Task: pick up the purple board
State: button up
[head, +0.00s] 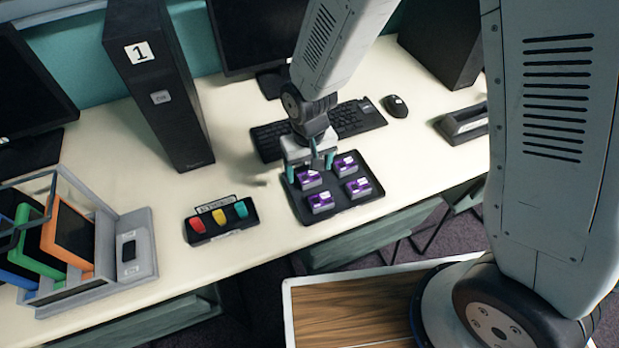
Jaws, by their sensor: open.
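Several purple boards lie on a black tray (337,217) on the cream desk. One purple board (320,202) is at the front left, one (357,187) at the front right, one (346,165) at the back right, and one (309,179) at the back left. My gripper (310,168) points down over the back left part of the tray with its teal-tipped fingers apart. It is close to the back left board and partly hides it. I cannot tell whether the fingers touch it. I see no board held.
A label holder with red, yellow and teal pieces (221,219) stands left of the tray. A keyboard (352,119) and mouse (394,106) lie behind it. A black tower marked 1 (160,85) stands at the back left. A rack of coloured tablets (75,250) is at far left.

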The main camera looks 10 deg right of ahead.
aim_at(311, 180)
jog(key=f, duration=0.3)
jog(key=shift+w+d+f, duration=0.25)
jog(key=shift+d+f, duration=0.1)
jog(key=shift+f, duration=0.65)
jog(key=c, duration=1.1)
jog(key=shift+o, duration=0.2)
jog(key=shift+r, duration=0.1)
